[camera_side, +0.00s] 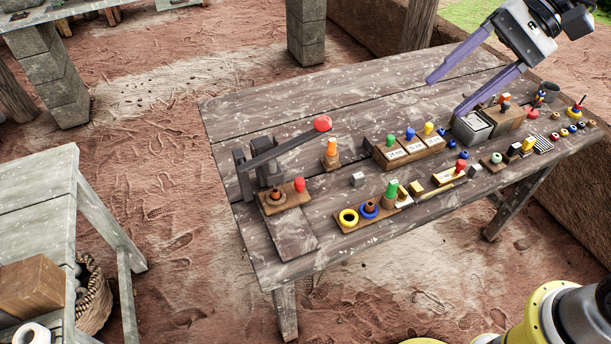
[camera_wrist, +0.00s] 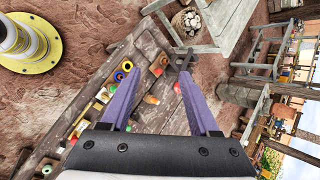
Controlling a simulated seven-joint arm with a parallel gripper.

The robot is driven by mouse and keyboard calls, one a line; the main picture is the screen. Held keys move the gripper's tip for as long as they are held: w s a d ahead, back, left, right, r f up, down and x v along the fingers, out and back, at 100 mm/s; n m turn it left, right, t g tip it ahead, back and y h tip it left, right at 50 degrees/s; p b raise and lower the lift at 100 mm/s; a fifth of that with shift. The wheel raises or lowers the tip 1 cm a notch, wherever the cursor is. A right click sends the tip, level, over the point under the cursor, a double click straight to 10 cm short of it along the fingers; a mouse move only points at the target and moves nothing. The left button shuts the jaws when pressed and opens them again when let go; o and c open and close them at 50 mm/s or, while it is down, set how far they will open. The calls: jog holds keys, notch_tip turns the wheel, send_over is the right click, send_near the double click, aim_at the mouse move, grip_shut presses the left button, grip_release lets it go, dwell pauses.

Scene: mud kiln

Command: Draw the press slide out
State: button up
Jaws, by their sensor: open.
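The press (camera_side: 262,165) stands at the left end of the wooden table, with a dark lever ending in a red ball (camera_side: 322,123). Its wooden slide (camera_side: 270,205) lies low at its front, with a red knob (camera_side: 300,185) at the right and a brown ring piece on it. My gripper (camera_side: 445,96) is open and empty, high over the back right of the table, well apart from the press. In the wrist view my two purple fingers (camera_wrist: 161,74) are spread, and the lever's red ball (camera_wrist: 177,88) shows near the right finger, which partly hides the press.
An orange-topped peg (camera_side: 331,153) stands right of the press. A block with colored knobs (camera_side: 409,149), a board with rings (camera_side: 368,209) and several small pieces crowd the table's middle and right. The table's back left (camera_side: 270,105) is bare.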

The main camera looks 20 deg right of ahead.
jog(key=w+a+f+m+g+y, duration=0.1)
jog(key=w+f+m+y, duration=0.15)
jog(key=w+f, duration=0.5)
jog(key=w+a+f+m+g+y, duration=0.1)
jog(key=w+a+f+m+y, duration=0.2)
jog(key=w, duration=0.7)
jog(key=m, duration=0.4)
send_near(301, 180)
jog(key=shift+n, duration=0.25)
jog(key=x, duration=0.8)
jog(key=shift+w+a+f, duration=0.1)
jog(key=shift+a+f, duration=0.05)
jog(key=shift+a, duration=0.2)
jog(key=shift+c, duration=0.2)
grip_shut()
